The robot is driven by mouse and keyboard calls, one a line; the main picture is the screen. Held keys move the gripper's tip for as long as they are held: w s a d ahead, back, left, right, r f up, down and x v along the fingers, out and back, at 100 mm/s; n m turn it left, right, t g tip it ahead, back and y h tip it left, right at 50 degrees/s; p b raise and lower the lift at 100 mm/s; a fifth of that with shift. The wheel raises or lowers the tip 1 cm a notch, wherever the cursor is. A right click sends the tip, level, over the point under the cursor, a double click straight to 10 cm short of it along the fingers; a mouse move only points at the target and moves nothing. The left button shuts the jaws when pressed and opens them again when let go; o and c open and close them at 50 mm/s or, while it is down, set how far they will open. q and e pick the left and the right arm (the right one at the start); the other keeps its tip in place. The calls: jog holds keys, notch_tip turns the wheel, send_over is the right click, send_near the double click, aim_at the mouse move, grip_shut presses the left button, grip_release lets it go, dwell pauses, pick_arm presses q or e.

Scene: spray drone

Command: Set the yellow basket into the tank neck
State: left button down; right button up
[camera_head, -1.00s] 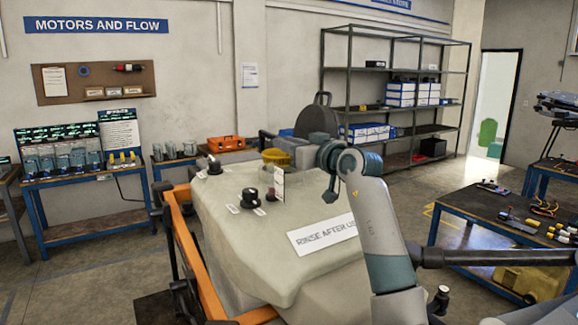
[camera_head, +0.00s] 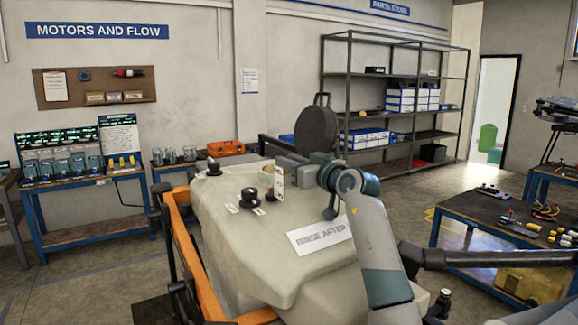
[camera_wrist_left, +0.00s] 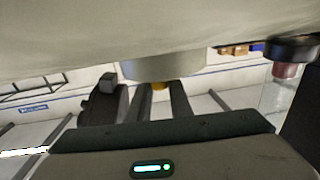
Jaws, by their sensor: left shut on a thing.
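The yellow basket shows only as a small yellow piece (camera_wrist_left: 159,86) between my left gripper's fingers (camera_wrist_left: 163,98) in the left wrist view. It lies right at the tank neck (camera_wrist_left: 162,67), a pale ring; the rest of the basket is hidden, seemingly inside the neck. My left gripper (camera_head: 272,162) is shut on the basket, low over the top of the pale tank (camera_head: 235,245) in the head view. The basket cannot be made out in the head view. My right gripper is not in view.
A round black lid (camera_head: 316,129) stands upright behind my left gripper. Black knobs (camera_head: 250,196) and a clear upright part with a white tag (camera_head: 279,183) rise from the tank close to the gripper. An orange frame (camera_head: 195,270) runs along the tank's left side.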

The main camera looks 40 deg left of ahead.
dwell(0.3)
pick_arm(q)
jog(key=shift+f, duration=0.2)
jog(key=c, duration=1.6)
grip_release()
jog(key=shift+r, duration=0.1)
jog(key=shift+r, duration=0.1)
